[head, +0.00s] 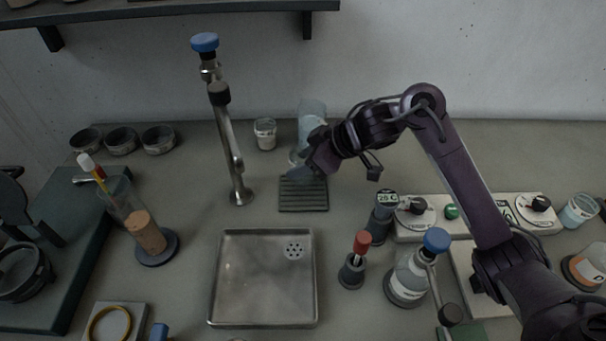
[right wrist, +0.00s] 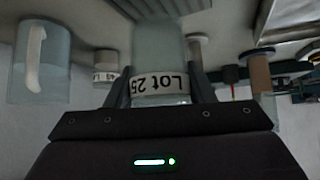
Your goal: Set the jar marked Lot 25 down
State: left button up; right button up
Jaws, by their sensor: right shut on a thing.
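My right gripper (head: 305,168) is shut on the pale, see-through jar marked Lot 25 (right wrist: 159,84). Its label reads upside down between the two fingers in the right wrist view, where the gripper also shows (right wrist: 160,92). In the head view only a sliver of this jar (head: 295,157) shows past the gripper, at the back edge of a dark ridged mat (head: 303,194). I cannot tell whether the jar's base touches anything. My left gripper is not in view.
A larger translucent vessel (head: 312,113) stands close behind the gripper. A small white-labelled jar (head: 265,134) stands to the left. A metal tap (head: 232,150) rises left of the mat. A metal tray (head: 225,290) lies in front; bottles (head: 405,285) and a control unit (head: 450,230) are right.

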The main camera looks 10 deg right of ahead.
jog(key=shift+f, duration=2)
jog(key=shift+f, duration=0.15)
jog(key=o, duration=1.1)
jog(key=shift+d+r, duration=0.1)
jog(key=shift+r, duration=0.2)
jog(key=v, duration=1.1)
jog(key=shift+s+d+r, duration=0.2)
jog(key=shift+s, duration=0.05)
